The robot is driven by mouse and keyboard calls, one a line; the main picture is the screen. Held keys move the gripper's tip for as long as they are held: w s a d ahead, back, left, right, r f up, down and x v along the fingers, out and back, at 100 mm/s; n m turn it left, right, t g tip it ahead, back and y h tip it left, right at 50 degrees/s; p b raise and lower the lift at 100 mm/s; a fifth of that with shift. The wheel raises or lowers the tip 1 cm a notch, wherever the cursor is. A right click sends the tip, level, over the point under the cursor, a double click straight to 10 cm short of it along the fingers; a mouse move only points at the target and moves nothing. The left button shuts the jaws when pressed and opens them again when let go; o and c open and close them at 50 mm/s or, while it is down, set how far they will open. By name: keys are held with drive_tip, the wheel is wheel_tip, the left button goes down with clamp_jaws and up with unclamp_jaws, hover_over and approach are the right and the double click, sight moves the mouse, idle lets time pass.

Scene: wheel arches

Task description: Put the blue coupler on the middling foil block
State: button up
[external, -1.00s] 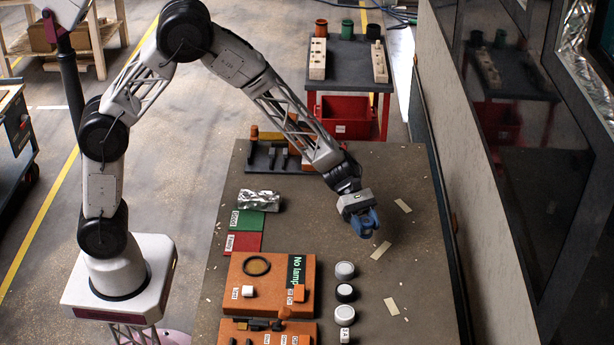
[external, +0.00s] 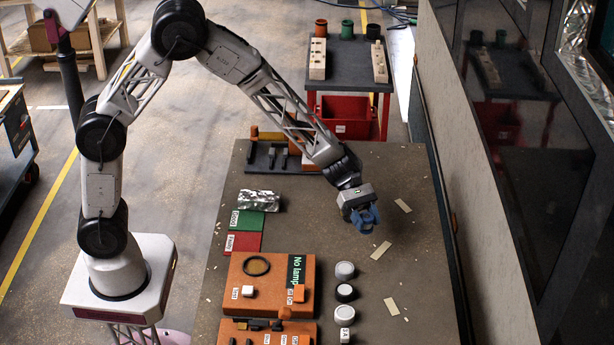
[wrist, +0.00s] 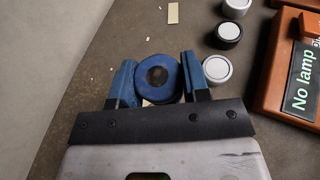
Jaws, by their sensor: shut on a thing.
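The blue coupler (wrist: 158,78) is a round blue ring with a dark centre. It sits between the two blue fingers of my gripper (wrist: 157,68) in the wrist view. In the external view my gripper (external: 364,215) is shut on it above the right part of the table; the coupler is hard to tell from the blue fingers there. A crumpled silver foil block (external: 259,200) lies on the table to the left of my gripper, at the far edge of the green pad. It is out of the wrist view.
A green pad (external: 247,222) and red pad (external: 242,243) lie left. An orange "No lamp" box (external: 270,277) and several round white-topped pieces (external: 345,271) stand in front. A dark rack (external: 268,157) is behind. The table's right side is mostly clear, with pale strips (external: 381,250).

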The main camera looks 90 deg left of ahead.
drive_tip(key=shift+s+a, duration=0.1)
drive_tip(key=s+a+r+n+t+y, duration=0.1)
drive_tip(key=s+a, duration=0.6)
drive_tip(key=s, duration=0.5)
drive_tip(key=s+a+r+n+t, duration=0.1)
drive_tip(key=s+a, duration=0.6)
drive_tip(key=s, duration=0.4)
drive_tip(key=s+d+f+n+t+y, duration=0.1)
drive_tip(key=s+n+t+y, duration=0.1)
drive_tip(key=s, duration=2.1)
drive_tip(key=shift+f, duration=0.25)
drive_tip(key=w+a, duration=0.2)
drive_tip(key=w, duration=0.2)
drive_tip(key=w+a+f, duration=0.1)
drive_tip(key=w+a, duration=0.1)
drive_tip(key=w, duration=0.3)
drive_tip(key=w+a, duration=0.3)
drive_tip(key=w, duration=0.2)
drive_tip(key=shift+w+f, duration=0.15)
drive_tip(key=shift+f, duration=0.1)
